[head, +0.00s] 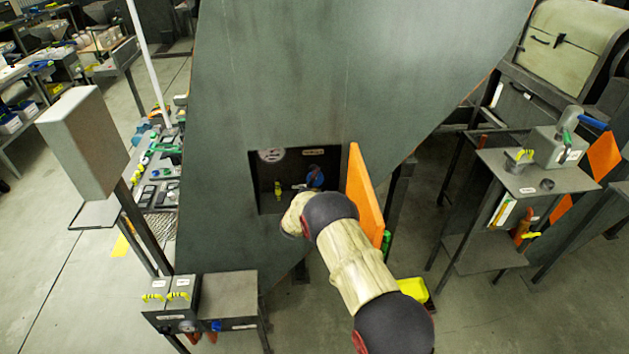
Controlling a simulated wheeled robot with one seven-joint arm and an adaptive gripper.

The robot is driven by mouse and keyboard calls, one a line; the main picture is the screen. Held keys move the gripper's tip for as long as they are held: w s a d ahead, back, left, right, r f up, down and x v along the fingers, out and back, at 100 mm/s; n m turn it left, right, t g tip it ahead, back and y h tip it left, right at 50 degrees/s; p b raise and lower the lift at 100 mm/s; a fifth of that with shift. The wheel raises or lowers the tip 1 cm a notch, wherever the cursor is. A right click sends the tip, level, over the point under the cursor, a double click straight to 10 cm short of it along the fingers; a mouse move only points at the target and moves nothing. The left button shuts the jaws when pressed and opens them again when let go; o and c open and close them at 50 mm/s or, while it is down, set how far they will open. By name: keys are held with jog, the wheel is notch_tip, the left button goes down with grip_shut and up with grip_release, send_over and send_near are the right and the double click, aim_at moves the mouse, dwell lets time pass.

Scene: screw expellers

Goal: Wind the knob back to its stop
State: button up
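A dark square recess (262,200) opens in the big grey-green machine body. My arm reaches up from the bottom right and ends at this recess. Inside it, at the right, is a small blue part (315,178), which looks like a knob. My gripper (300,187) shows only as a small pale bit just left of the blue part, mostly hidden behind my wrist. I cannot tell whether it touches the blue part or whether its fingers are open. A pale round dial (271,155) sits at the recess's upper left. A small yellow-green piece (278,187) stands below it.
An orange door (364,200) stands open at the recess's right edge, close to my arm. Below left are boxes with yellow handles (178,295) and another blue knob (215,326). A metal table (540,180) with a blue-handled device stands at right.

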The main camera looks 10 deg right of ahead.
jog(key=shift+a, duration=0.1)
jog(key=o, duration=1.2)
jog(key=shift+c, duration=0.2)
jog(key=v, duration=1.2)
